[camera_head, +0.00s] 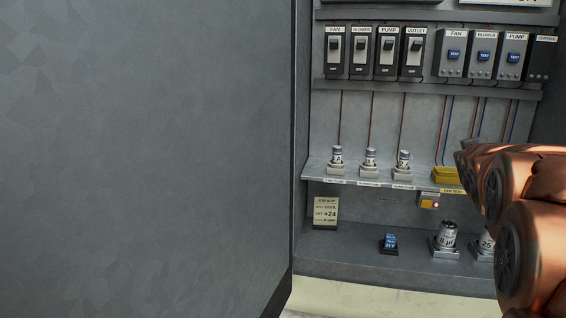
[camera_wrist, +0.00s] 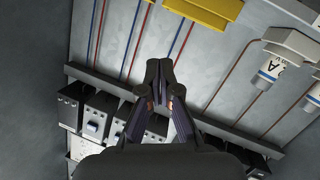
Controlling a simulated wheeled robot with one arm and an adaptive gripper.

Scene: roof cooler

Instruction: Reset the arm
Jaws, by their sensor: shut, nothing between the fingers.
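My arm (camera_head: 517,225) shows as copper-coloured links at the right edge of the head view, in front of the right side of the open cabinet. My gripper (camera_wrist: 159,70) is in the middle of the wrist view. Its dark fingers meet at the tips, and I see nothing held between them. In the wrist view it is in front of the cabinet's back panel, which appears upside down, with the yellow block (camera_wrist: 205,12) beyond the fingertips. In the head view the gripper is not clearly visible.
A large grey panel (camera_head: 145,150) fills the left. The cabinet holds labelled switches (camera_head: 361,52), blue-button boxes (camera_head: 484,56), a shelf with several fuses (camera_head: 370,162), a note card (camera_head: 325,212), a small blue device (camera_head: 390,242) and grey cylinders (camera_head: 445,240). Wires run down the back.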

